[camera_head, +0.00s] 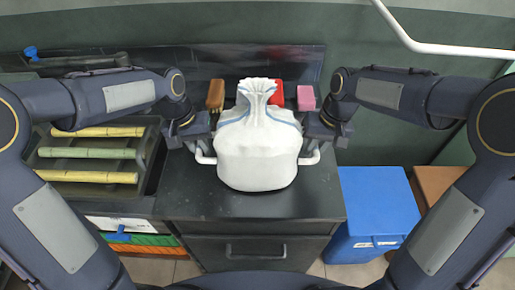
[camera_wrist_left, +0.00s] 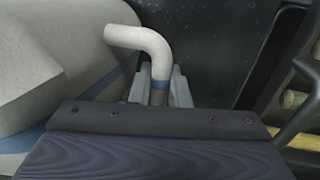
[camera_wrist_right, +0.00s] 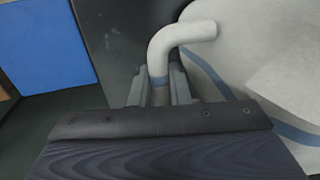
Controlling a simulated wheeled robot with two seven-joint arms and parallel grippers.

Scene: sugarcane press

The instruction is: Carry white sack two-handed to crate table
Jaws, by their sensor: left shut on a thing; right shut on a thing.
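The white sack (camera_head: 258,152), with a gathered top and blue stripes, is upright over the middle of the black counter (camera_head: 190,195). I cannot tell if its bottom touches the counter. A bent white handle stands out on each side. My left gripper (camera_head: 201,146) is shut on the left handle (camera_wrist_left: 138,40), whose fingers show in the left wrist view (camera_wrist_left: 160,92). My right gripper (camera_head: 317,146) is shut on the right handle (camera_wrist_right: 183,38), its fingers showing in the right wrist view (camera_wrist_right: 160,92). No separate crate table can be made out.
A dark crate (camera_head: 153,150) with several yellow-green cane stalks (camera_head: 90,153) stands at the left. Brown (camera_head: 215,95), red (camera_head: 277,95) and pink (camera_head: 306,98) items lie behind the sack. A blue bin (camera_head: 372,205) stands right of the counter. Green and orange crates (camera_head: 150,252) sit low left.

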